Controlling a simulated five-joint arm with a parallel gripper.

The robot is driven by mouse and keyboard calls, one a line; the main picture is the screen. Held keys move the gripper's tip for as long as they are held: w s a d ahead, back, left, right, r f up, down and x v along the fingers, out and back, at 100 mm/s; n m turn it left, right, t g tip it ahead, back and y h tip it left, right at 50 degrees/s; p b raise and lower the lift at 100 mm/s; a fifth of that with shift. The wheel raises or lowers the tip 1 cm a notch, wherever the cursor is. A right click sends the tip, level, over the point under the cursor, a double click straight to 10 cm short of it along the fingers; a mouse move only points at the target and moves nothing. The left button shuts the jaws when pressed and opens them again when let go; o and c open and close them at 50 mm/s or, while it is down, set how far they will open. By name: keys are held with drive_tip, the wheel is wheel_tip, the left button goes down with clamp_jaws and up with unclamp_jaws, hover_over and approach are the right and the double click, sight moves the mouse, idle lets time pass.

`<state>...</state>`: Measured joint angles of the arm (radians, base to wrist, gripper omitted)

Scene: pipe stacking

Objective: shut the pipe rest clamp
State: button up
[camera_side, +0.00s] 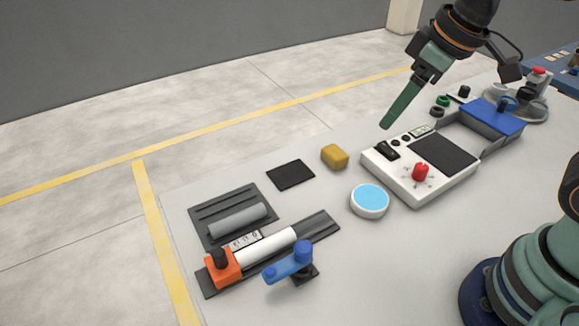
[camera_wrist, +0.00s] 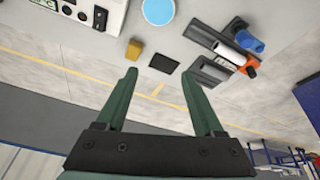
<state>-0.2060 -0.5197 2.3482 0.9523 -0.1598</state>
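The pipe rest is a dark grooved rail (camera_side: 322,226) near the table's left end, with a white pipe (camera_side: 265,247) lying in it. An orange block (camera_side: 224,268) with a black knob stands at the rail's left end. A blue clamp lever (camera_side: 287,265) on a dark foot stands beside the rail, on its near side. The blue lever (camera_wrist: 250,42), white pipe (camera_wrist: 231,53) and orange block (camera_wrist: 251,68) show small in the wrist view. My gripper (camera_side: 386,125) is raised above the table, far from the clamp. Its fingers (camera_wrist: 161,72) are apart and empty.
A grey pipe (camera_side: 238,219) lies in a dark tray (camera_side: 215,205) behind the rail. A black pad (camera_side: 290,175), yellow block (camera_side: 334,156) and blue-topped disc (camera_side: 370,199) lie between. A white control box (camera_side: 400,185) with a red knob stands below my gripper.

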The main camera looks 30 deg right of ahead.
drive_tip(key=a+f+n+g, duration=0.3)
drive_tip(key=a+n, duration=0.3)
drive_tip(key=a, duration=0.5)
drive_tip(key=n+g, duration=0.1)
drive_tip(key=n, duration=0.5)
approach(304, 246)
drive_tip(key=shift+h, duration=0.4)
drive_tip(key=f, duration=0.9)
drive_tip(key=shift+w+a, duration=0.1)
drive_tip(key=shift+a, duration=0.3)
clamp_jaws()
